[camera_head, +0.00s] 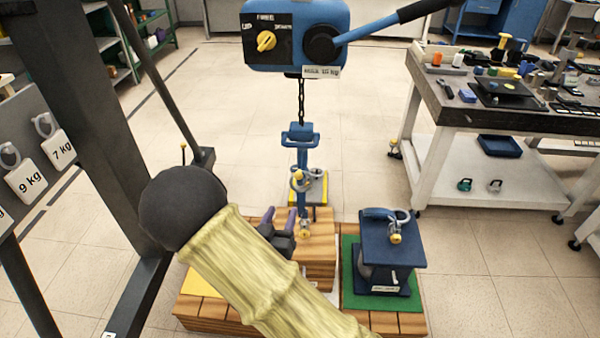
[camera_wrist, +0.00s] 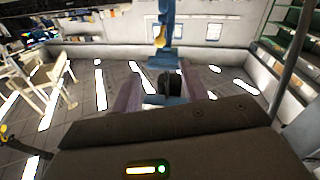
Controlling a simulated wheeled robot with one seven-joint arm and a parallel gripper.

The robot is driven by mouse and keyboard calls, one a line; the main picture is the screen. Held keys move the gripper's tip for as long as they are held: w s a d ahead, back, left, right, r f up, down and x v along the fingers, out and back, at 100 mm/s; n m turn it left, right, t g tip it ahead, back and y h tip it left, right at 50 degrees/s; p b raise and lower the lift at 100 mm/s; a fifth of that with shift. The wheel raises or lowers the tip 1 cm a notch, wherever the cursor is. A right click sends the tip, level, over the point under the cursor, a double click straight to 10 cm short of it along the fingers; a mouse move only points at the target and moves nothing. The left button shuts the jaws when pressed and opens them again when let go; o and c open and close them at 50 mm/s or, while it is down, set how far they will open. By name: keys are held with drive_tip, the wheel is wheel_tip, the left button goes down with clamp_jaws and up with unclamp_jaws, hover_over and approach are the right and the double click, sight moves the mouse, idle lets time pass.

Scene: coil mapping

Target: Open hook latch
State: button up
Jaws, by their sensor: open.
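A blue hook assembly (camera_head: 303,160) hangs on a chain below the hoist. A metal hook with a small yellow part (camera_head: 298,178) shows partway down it; the latch itself is too small to make out. My gripper (camera_head: 279,218) has purple fingers and is open, just left of the assembly's lower end and apart from it in the picture. In the wrist view my gripper (camera_wrist: 163,88) points at a blue upright (camera_wrist: 164,65) with a yellow part (camera_wrist: 160,38). A blue and dark piece shows between the fingers; I cannot tell whether they touch it.
The blue hoist (camera_head: 297,35) with a yellow knob and long lever is above. A wooden platform (camera_head: 205,312) lies below, with a dark blue block (camera_head: 393,250) on a green mat to the right. A dark post (camera_head: 80,130) stands left; a cluttered table (camera_head: 520,112) stands right.

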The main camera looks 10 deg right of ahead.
sight(299, 166)
drive_tip(key=p+x, duration=0.1)
drive_tip(key=x, duration=1.6)
drive_tip(key=shift+w+d, duration=0.15)
clamp_jaws()
